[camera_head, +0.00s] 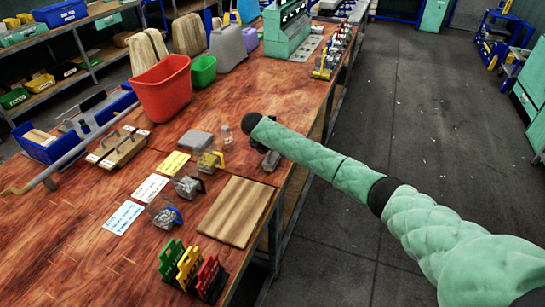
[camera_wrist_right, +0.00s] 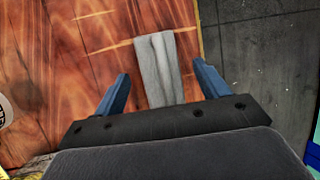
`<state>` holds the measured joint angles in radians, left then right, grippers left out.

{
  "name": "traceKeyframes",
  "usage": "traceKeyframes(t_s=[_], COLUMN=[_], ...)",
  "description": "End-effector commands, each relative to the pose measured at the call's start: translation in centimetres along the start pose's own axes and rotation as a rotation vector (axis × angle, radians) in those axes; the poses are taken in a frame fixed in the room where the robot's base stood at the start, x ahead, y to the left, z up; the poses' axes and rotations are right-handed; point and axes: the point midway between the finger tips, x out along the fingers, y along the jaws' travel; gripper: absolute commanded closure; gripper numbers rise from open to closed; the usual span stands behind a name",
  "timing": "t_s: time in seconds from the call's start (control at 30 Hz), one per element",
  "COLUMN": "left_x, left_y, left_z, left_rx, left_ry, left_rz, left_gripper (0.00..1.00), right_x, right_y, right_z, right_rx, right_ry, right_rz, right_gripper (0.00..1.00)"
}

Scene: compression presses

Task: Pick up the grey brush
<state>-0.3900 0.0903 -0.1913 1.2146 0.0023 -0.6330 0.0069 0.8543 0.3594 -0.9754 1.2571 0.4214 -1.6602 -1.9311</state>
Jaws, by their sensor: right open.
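A long grey piece, which looks like the grey brush (camera_wrist_right: 158,72), lies on the wooden table near its right edge in the right wrist view. Its bristles cannot be made out. My right gripper (camera_wrist_right: 161,70) has its two blue fingers spread, one to each side of the grey piece's near end. They look apart from it, and the jaws hold nothing. In the head view my right arm reaches in from the right, its wrist over the table edge. A small dark grey shape (camera_head: 271,161) shows just below the forearm, partly hidden. My left gripper is not in view.
A flat grey block (camera_head: 195,141) sits further left. A red bin (camera_head: 162,88) and green bin (camera_head: 203,72) stand behind. Open floor lies right.

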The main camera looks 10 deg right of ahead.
Motion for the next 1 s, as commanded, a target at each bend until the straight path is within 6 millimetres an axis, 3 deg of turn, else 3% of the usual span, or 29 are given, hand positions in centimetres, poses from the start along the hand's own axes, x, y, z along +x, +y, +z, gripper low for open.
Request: traceKeyframes(t_s=[0.37,0.63,1.0], left_x=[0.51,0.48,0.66], left_y=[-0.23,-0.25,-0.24], left_z=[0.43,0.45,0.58], left_rx=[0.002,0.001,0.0], left_ry=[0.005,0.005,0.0], left_rz=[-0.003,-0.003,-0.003], left_gripper=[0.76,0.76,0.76], right_x=[0.85,0.83,0.54], right_y=[-0.01,-0.02,-0.04], right_z=[-0.02,-0.02,0.14], right_rx=[0.0,0.0,0.0], right_ry=[-0.001,-0.001,-0.002], right_rz=[0.0,0.0,0.001], right_gripper=[0.26,0.76,0.78])
